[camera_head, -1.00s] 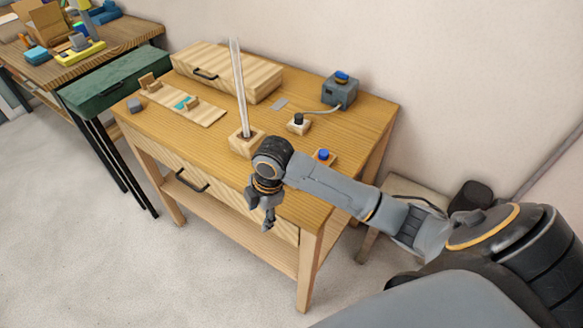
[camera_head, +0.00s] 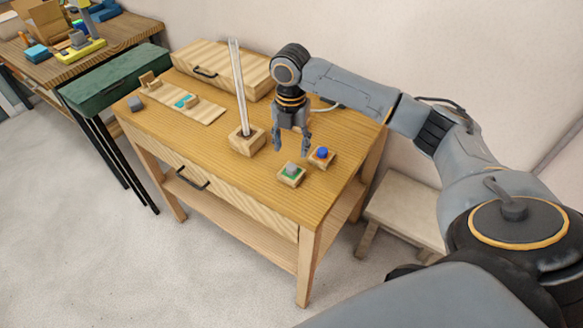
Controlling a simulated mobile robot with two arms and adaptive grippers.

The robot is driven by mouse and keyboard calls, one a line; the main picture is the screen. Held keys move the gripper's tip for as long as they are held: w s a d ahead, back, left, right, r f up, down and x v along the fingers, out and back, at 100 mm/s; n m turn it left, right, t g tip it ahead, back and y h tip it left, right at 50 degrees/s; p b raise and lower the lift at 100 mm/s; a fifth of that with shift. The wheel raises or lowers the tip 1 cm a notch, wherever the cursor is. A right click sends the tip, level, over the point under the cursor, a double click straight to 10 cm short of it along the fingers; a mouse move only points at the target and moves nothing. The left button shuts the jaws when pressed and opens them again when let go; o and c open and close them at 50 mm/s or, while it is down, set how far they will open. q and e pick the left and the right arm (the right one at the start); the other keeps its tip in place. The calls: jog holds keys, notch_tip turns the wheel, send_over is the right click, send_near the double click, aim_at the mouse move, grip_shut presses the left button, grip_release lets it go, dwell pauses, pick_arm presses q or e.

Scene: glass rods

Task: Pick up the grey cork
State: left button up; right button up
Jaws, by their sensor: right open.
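The grey cork (camera_head: 291,168) sits upright in a small wooden block with a green top (camera_head: 290,178), near the table's front right. My right gripper (camera_head: 291,146) points down over the table, with its two fingers apart and nothing between them. In the picture its fingertips are just above and behind the grey cork, apart from it. My left gripper is not in view.
A tall clear rod (camera_head: 238,85) stands in a wooden holder (camera_head: 247,146) to the left. The front middle is clear.

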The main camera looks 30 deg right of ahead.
aim_at(291, 167)
notch_tip(291, 167, down, 2)
jog(key=shift+f+p, duration=0.35)
jog(key=shift+f, duration=0.2)
notch_tip(291, 167, down, 4)
jog(key=shift+d+f+p, duration=0.1)
jog(key=shift+f+p, duration=0.1)
jog(key=shift+p, duration=0.35)
jog(key=shift+c, duration=0.4)
jog(key=c, duration=0.8)
